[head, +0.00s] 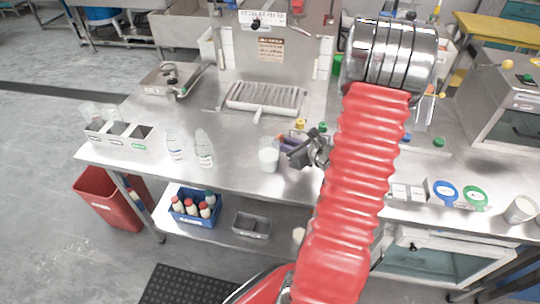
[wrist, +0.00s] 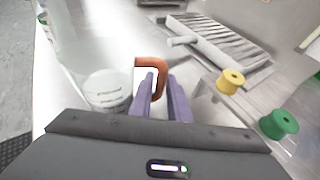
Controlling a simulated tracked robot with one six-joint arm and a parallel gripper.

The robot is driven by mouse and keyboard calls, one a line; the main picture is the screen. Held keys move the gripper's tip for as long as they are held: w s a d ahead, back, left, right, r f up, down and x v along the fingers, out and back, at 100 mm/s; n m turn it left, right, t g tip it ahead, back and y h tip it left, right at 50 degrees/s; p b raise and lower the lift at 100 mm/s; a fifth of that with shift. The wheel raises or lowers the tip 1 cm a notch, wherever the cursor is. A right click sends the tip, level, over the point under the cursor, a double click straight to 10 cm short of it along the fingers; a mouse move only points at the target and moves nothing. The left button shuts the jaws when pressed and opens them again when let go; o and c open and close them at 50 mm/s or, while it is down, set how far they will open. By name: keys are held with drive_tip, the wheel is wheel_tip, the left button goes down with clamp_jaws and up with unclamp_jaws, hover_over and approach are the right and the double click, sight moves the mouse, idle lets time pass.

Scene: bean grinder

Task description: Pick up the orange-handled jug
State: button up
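The jug (head: 268,161) is a pale, translucent cup standing on the steel table, left of my gripper (head: 283,138). In the wrist view the jug (wrist: 106,92) is at left, and its orange handle (wrist: 153,63) curves out to the right. The purple fingers of my gripper (wrist: 161,84) are apart, with the handle's outer upright part between their tips. The left finger is very near the handle; whether it touches is unclear. The lower part of the handle is partly hidden by the fingers.
Clear bottles (head: 204,148) stand left of the jug. A ribbed steel tray (head: 263,97) lies behind it. A yellow spool (wrist: 230,81) and a green spool (wrist: 279,124) are right of the fingers. The table's front edge is close to the jug.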

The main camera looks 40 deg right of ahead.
clamp_jaws()
drive_tip(key=shift+r, duration=0.2)
idle(0.5)
drive_tip(key=shift+r, duration=4.8)
